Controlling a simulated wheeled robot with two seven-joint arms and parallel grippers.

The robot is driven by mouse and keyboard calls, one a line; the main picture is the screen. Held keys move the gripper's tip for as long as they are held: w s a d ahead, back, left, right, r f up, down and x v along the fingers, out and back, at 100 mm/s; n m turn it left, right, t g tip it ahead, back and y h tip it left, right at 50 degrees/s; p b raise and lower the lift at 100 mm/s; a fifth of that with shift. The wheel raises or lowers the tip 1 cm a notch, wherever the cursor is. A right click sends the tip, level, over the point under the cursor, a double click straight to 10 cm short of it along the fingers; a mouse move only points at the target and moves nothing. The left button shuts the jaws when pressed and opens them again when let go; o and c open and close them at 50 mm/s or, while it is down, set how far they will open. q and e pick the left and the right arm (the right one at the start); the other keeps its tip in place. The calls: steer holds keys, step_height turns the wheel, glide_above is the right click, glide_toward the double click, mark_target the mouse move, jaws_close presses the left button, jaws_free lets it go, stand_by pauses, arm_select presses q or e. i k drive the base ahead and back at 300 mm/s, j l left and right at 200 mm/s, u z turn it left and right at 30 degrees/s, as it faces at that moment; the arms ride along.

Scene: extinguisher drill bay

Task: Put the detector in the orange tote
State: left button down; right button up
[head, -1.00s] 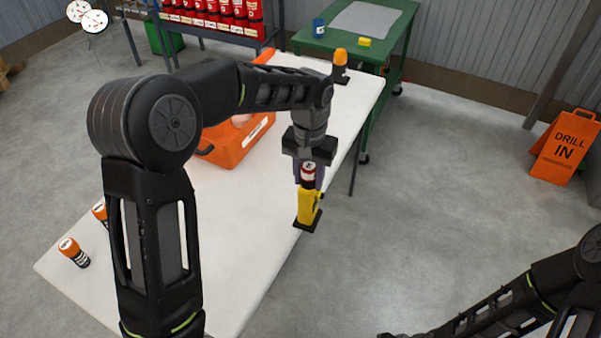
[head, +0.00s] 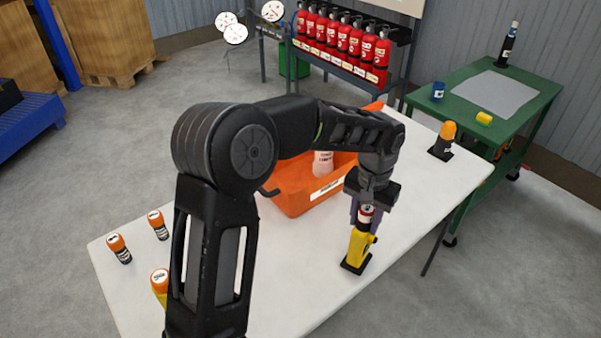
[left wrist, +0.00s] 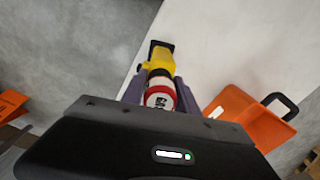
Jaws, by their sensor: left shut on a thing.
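The detector (head: 359,247) is yellow with a black foot and a red-and-white top. My left gripper (head: 365,212) is shut on its upper part and holds it upright near the right edge of the white table. I cannot tell whether its foot touches the table. In the left wrist view the detector (left wrist: 160,60) sits between the purple fingers. The orange tote (head: 297,196) stands open on the table, left of and behind the detector. My left forearm passes in front of part of it. A pale bottle-like thing (head: 323,162) is inside. My right gripper is out of view.
Several orange-capped canisters (head: 118,247) stand at the table's near left. An orange-domed thing on a black base (head: 443,142) stands at the far right corner. A green bench (head: 535,92) and a rack of red extinguishers (head: 355,42) are behind. White table (head: 400,222) is bare around the detector.

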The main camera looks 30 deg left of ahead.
mark_target(290, 190)
steer(key=i+l+u, duration=0.6)
steer(key=l, duration=0.2)
steer(key=i, duration=0.05)
